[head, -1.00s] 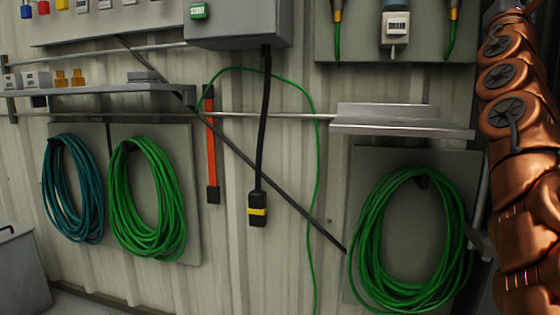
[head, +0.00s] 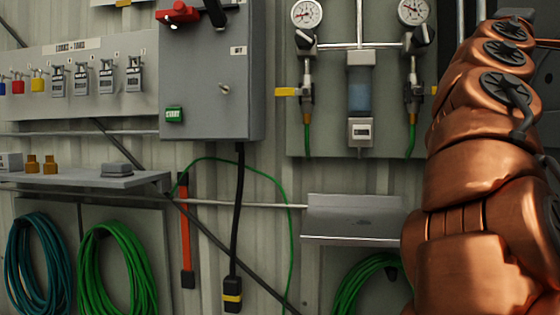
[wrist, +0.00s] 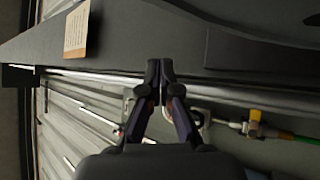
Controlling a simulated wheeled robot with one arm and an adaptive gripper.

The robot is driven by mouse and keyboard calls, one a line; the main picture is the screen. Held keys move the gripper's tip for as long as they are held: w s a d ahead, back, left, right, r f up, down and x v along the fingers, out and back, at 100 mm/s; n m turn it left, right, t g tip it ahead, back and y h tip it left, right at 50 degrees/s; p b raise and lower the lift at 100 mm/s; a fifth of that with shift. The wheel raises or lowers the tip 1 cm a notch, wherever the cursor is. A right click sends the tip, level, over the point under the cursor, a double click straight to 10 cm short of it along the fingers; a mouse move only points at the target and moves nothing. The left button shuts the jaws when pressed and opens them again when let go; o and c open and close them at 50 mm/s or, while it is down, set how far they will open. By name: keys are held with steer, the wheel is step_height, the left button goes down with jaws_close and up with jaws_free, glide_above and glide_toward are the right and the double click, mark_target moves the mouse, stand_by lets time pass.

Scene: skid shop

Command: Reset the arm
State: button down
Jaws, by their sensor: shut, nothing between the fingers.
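My gripper (wrist: 160,84) shows in the wrist view with its two dark fingers together and nothing between them. Its tips point at a dark grey panel or beam (wrist: 200,45) that crosses the upper part of that view; I cannot tell whether they touch it. My copper-coloured arm fills the right side of the head view. The gripper is out of sight in the head view.
A grey box (head: 210,75) with a red handle hangs on the ribbed wall. Padlocks (head: 107,77) hang left of it. Gauges (head: 306,14) and a metal shelf (head: 352,222) are nearest my arm. Hose coils (head: 122,270) hang below. A tan label (wrist: 77,30) shows in the wrist view.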

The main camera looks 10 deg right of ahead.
steer(key=a+f+m+g+y+p, duration=0.1)
steer(key=a+f+y+p, duration=0.3)
steer(key=f, duration=0.6)
steer(key=w+a+f+m+g+y+p, duration=0.1)
steer(key=f+m+g+y+p, duration=0.1)
steer(key=f+y+p, duration=0.55)
steer(key=a+f+m+g+y+p, duration=0.1)
steer(key=a+f+y+p, duration=0.2)
steer(key=f, duration=0.8)
steer(key=s+a+f+g+y+p, duration=0.45)
steer(key=s+a+f, duration=0.45)
steer(key=a+f, duration=0.4)
steer(key=s+a+f+n+g+y+p, duration=0.1)
steer(key=s+a+f+g+p, duration=0.1)
steer(key=s, duration=0.5)
steer(key=s+a+f+g+y+p, duration=0.1)
steer(key=s+a+f+g+p, duration=0.1)
steer(key=s+a, duration=0.5)
step_height(320, 180, down, 2)
steer(key=shift+s+f+n+g+p, duration=0.15)
steer(key=shift+s+n+g+p, duration=0.25)
steer(key=shift+s+p, duration=0.1)
steer(key=c, duration=1.8)
jaws_free()
steer(key=shift+c, duration=0.2)
